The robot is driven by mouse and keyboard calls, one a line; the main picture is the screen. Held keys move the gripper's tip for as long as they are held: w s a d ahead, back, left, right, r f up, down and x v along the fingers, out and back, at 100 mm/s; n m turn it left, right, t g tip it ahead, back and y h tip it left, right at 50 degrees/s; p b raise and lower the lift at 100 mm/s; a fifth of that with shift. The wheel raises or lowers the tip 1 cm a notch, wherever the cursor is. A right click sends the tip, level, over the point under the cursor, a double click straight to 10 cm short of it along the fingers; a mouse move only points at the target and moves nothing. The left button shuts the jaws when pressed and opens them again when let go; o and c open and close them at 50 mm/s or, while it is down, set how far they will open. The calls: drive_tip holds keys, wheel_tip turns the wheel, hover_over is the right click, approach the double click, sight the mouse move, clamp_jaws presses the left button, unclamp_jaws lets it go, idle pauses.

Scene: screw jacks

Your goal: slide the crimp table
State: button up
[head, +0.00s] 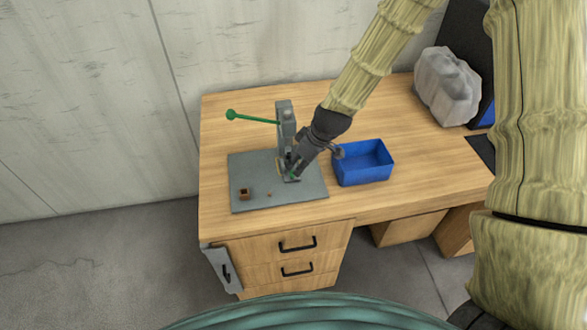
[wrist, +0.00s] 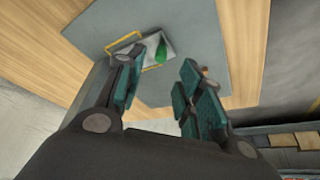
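A grey press (head: 285,122) with a green-knobbed lever (head: 232,115) stands at the back of a grey base plate (head: 245,170). At its foot is a small pale plate with a yellow edge, seemingly the crimp table, mostly hidden by my gripper (head: 292,168) in the head view. In the wrist view this plate (wrist: 150,60) lies beyond my gripper (wrist: 160,75), with a green knob (wrist: 161,49) on it. My gripper's fingers are apart, with nothing between them. The knob lies ahead of the gap between the fingertips; I see no contact.
A small brown box (head: 244,193) and a tiny orange-brown piece (head: 269,194) are on the base plate's front left. A blue bin (head: 364,164) stands close to the right of my gripper. A grey lumpy object (head: 447,87) is at the wooden desk's (head: 430,160) back right.

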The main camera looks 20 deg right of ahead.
sight(292, 172)
drive_tip(key=shift+p+x, duration=0.45)
drive_tip(key=shift+x, duration=2.45)
clamp_jaws()
